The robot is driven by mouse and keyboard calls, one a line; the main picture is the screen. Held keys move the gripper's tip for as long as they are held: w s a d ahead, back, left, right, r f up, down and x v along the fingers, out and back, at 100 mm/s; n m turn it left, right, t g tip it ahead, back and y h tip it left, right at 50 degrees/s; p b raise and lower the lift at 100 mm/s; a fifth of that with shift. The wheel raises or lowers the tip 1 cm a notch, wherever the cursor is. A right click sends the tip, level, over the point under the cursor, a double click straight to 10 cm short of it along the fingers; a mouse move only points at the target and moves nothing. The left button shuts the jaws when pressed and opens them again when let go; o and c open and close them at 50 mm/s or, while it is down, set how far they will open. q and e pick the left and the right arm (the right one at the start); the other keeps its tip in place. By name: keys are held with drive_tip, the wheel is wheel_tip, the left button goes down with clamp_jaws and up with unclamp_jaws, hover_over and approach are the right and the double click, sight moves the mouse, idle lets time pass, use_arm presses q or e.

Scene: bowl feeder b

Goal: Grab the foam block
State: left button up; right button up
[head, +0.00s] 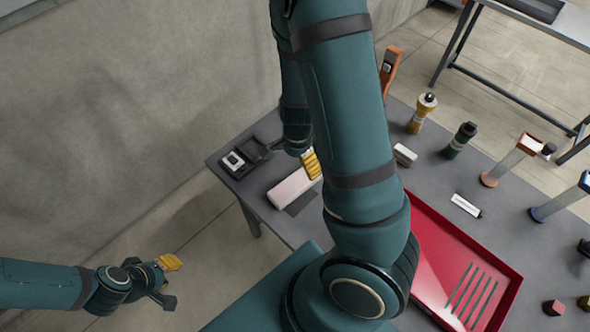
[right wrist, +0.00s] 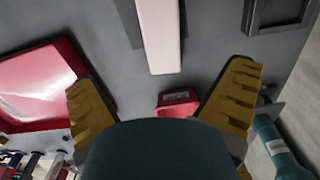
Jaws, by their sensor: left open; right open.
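The foam block appears to be the pale pink, long block (head: 291,188) lying on the grey table near its left edge. In the right wrist view the pale block (right wrist: 160,35) lies ahead of my fingers, toward the top. My right gripper (head: 296,156) is open and empty at the block's far end in the head view; the gap to it is hard to judge. Its two yellow fingers spread wide in the right wrist view (right wrist: 165,95). My left gripper (head: 168,282) is open and empty, off the table at lower left.
A red tray (head: 508,272) lies right of my arm. A dark open box (head: 255,150) and small device (head: 234,161) sit at the table's left corner. Several bottles and clamp-like stands line the far side. A small red object (right wrist: 178,101) shows between my right fingers.

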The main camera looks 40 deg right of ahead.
sight(299, 180)
wheel_tip(299, 180, down, 7)
drive_tip(key=b, duration=0.3)
drive_tip(key=shift+d+f, duration=0.15)
drive_tip(key=shift+f, duration=0.05)
drive_tip(key=shift+w+d+f+b, duration=0.15)
drive_tip(key=shift+f+b, duration=0.45)
drive_tip(key=shift+f, duration=0.9)
drive_tip(key=shift+s+d+f+b, duration=0.1)
drive_tip(key=shift+f+b, duration=0.5)
drive_tip(key=shift+f, duration=0.85)
drive_tip(key=c, duration=0.9)
